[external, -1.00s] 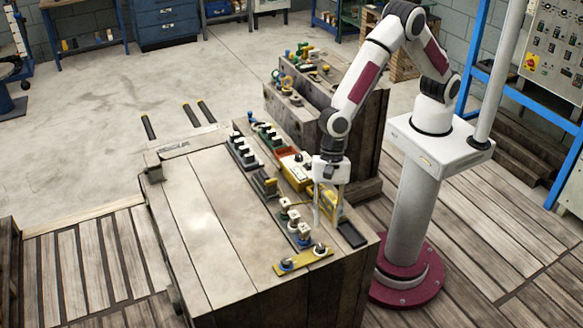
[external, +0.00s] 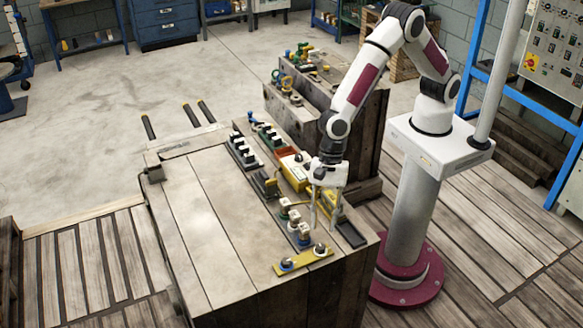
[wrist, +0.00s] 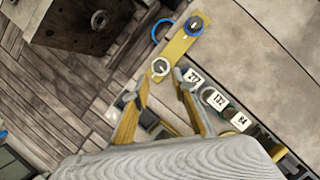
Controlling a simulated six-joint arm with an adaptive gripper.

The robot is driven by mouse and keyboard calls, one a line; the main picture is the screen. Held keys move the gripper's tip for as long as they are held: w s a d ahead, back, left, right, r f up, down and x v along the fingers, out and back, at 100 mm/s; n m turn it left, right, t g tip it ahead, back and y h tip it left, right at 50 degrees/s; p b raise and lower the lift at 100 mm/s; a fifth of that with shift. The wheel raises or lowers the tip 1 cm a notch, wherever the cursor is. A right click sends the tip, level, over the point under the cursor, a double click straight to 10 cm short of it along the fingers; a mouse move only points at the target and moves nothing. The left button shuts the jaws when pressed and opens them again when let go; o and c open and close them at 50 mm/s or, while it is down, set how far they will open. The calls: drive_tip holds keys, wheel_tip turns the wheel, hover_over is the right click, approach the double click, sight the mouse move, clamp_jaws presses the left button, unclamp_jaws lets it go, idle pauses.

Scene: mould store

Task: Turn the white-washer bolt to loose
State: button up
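A yellow bar (external: 303,262) lies at the near end of the bench top and also shows in the wrist view (wrist: 180,46). It carries the white-washer bolt (external: 319,250) at its right end and a blue-washer bolt (external: 286,265) at its left end. In the wrist view the white-washer bolt (wrist: 161,67) has a dark head inside a pale ring, just beyond my fingertips; the blue-washer bolt (wrist: 195,25) is farther off. My gripper (external: 323,223) is open and empty, above the bench just behind the bar. Its parted fingers also show in the wrist view (wrist: 162,80).
Numbered tags (wrist: 193,77) on small posts stand close beside my fingers. A black tray (external: 350,235) lies to the right of my gripper, and a yellow box (external: 296,171) stands behind it. The left part of the bench top (external: 200,230) is clear.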

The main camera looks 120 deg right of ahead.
sight(321, 246)
drive_tip(key=shift+x, duration=3.5)
